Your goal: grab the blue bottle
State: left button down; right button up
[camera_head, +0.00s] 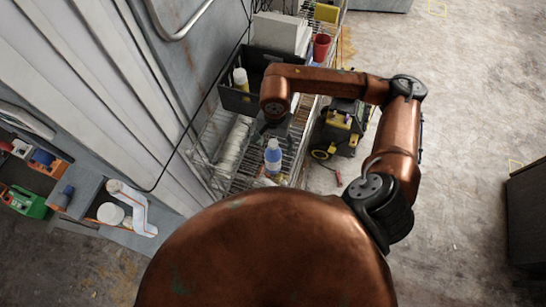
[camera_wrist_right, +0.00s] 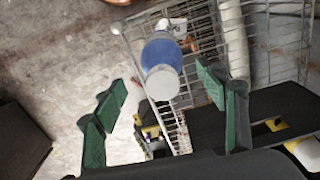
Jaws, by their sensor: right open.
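The blue bottle (camera_head: 273,158) with a white cap stands on a wire shelf rack (camera_head: 228,178) in the head view. In the right wrist view the bottle (camera_wrist_right: 160,52) shows from above, cap toward the camera. My right gripper (camera_head: 272,128) is just beyond the bottle in the head view, partly hidden by my own arm. In the wrist view its green fingers (camera_wrist_right: 163,92) are spread wide, with the cap in line with the gap between them. Nothing is held. My left gripper is not in view.
A dark bin (camera_head: 237,101) with a yellow-capped bottle (camera_head: 241,79) sits farther back on the rack. Whitish rolls (camera_head: 233,146) lie left of the blue bottle. A black-and-yellow machine (camera_head: 342,125) stands right of the rack. Open concrete floor (camera_head: 470,100) lies right.

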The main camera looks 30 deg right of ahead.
aim_at(273, 156)
jog(key=f, duration=0.1)
jog(key=f+p, duration=0.1)
jog(key=f, duration=0.1)
jog(key=f+p, duration=0.1)
jog(key=shift+a+f, duration=0.2)
jog(key=shift+a, duration=0.05)
jog(key=shift+f, duration=0.35)
jog(key=shift+c, duration=0.3)
grip_shut()
jog(key=shift+r, duration=0.1)
